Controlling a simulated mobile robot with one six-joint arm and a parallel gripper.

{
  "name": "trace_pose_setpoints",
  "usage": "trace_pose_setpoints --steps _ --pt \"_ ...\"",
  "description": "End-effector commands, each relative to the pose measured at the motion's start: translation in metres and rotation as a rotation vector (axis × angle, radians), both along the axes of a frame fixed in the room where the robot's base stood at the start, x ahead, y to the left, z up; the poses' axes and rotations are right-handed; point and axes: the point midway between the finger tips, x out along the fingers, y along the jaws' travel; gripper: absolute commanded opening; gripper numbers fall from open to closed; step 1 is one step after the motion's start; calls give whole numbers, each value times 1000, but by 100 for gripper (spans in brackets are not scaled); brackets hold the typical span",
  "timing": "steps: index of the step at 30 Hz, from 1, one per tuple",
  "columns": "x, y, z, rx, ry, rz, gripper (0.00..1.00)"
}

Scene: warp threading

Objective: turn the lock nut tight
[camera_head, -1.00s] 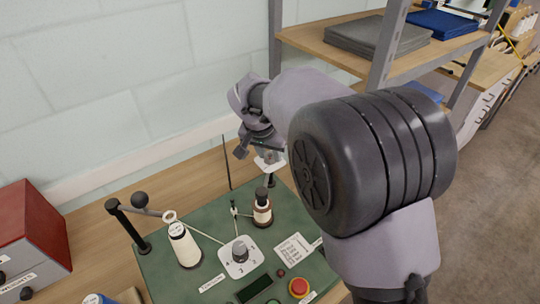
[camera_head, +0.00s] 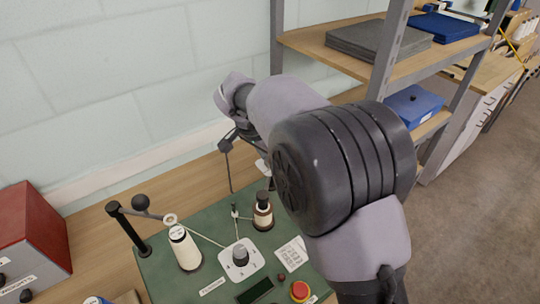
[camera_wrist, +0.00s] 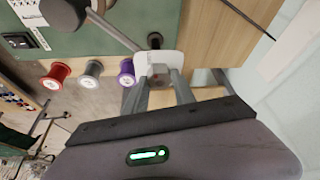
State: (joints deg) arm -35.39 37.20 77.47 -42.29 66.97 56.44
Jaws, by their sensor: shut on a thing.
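My gripper (camera_wrist: 160,80) is shut at a white plate (camera_wrist: 160,62) near the edge of the green board (camera_wrist: 150,14). The lock nut is small and mostly hidden between the fingertips, and its thread and seating cannot be seen. A black post top (camera_wrist: 155,40) stands just past the plate. In the head view my arm covers most of the gripper, and the edge of the white plate (camera_head: 262,166) shows beside the arm.
The green board (camera_head: 212,262) bears a cream cone (camera_head: 185,250), a brown bottle-shaped spool (camera_head: 263,214), a dial (camera_head: 240,257) and a red button (camera_head: 300,290). Red (camera_wrist: 55,77), grey (camera_wrist: 89,74) and purple (camera_wrist: 126,72) spools lie nearby. A shelf (camera_head: 340,55) stands at the right.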

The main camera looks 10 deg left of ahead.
Motion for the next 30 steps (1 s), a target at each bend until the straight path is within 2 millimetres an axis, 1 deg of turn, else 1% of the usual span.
trace_pose_setpoints --steps 5,6,8,9,17,20,23,30 --pt "0 0 0 1 1 -1 0" --pt "0 0 0 1 1 -1 33" --pt "0 0 0 0 1 0 45" --pt "0 0 0 0 1 0 53" --pt "0 0 0 0 0 1 53" --pt "-2 1 6 0 0 1 53" --pt "-8 5 26 2 -2 2 53" --pt "-36 20 104 3 -3 3 53"
